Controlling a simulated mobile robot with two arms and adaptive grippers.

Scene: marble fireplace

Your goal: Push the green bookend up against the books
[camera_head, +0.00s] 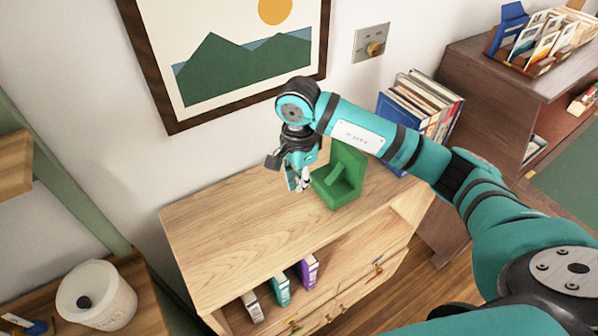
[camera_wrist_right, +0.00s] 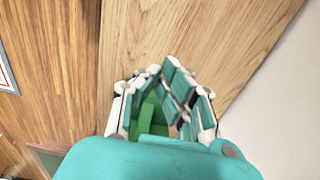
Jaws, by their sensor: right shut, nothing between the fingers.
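The green bookend (camera_head: 345,180) stands on the light wood cabinet top (camera_head: 230,220), with its upright plate on the right side. A row of books (camera_head: 428,108), with a blue one at the left end, stands to its right; my right arm hides part of the row and of the space between. My right gripper (camera_head: 300,184) is shut and empty, pointing down just left of the bookend. I cannot tell if they touch. In the right wrist view the bookend (camera_wrist_right: 152,118) shows green behind the fingers (camera_wrist_right: 168,92). My left gripper is not in view.
The cabinet top left of my right gripper is clear. Binders (camera_head: 308,268) stand on the open shelf below. A framed picture (camera_head: 235,50) and a wall switch (camera_head: 371,43) are on the wall behind. A white bin (camera_head: 95,295) stands at lower left.

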